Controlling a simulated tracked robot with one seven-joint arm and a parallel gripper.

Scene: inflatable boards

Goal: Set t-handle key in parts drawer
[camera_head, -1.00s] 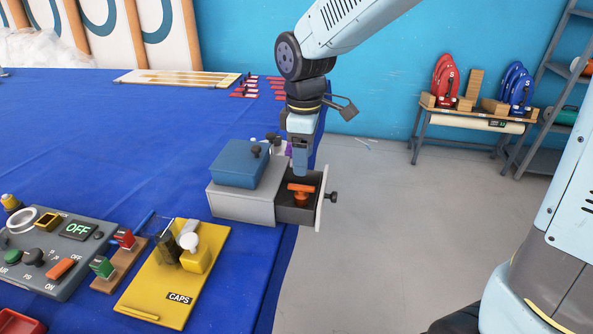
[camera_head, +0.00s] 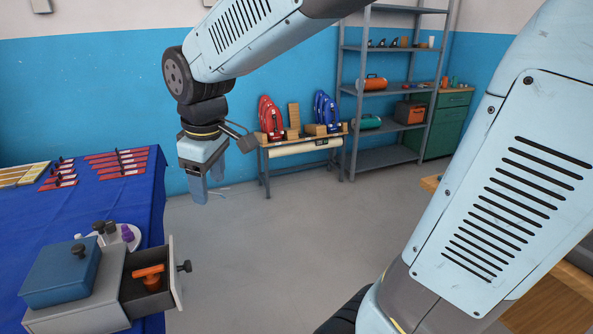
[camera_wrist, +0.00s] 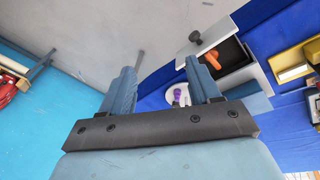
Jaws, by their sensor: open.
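The orange t-handle key (camera_head: 149,275) lies inside the open parts drawer (camera_head: 162,297), which is pulled out of a grey cabinet (camera_head: 92,314) at the table's right edge. In the wrist view the key (camera_wrist: 211,58) shows in the drawer's dark interior. My gripper (camera_head: 210,192) is open and empty, raised above and to the right of the drawer, beyond the table's edge. In the wrist view its two fingers (camera_wrist: 163,90) are apart with nothing between them. The key is clear of the gripper.
A blue box (camera_head: 62,275) sits on the cabinet. A white dish (camera_head: 128,238) with a purple piece stands behind it. Red-based parts (camera_head: 115,160) lie farther back on the blue table. A bench (camera_head: 300,145) and a shelf (camera_head: 390,90) stand beyond. The floor right of the drawer is free.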

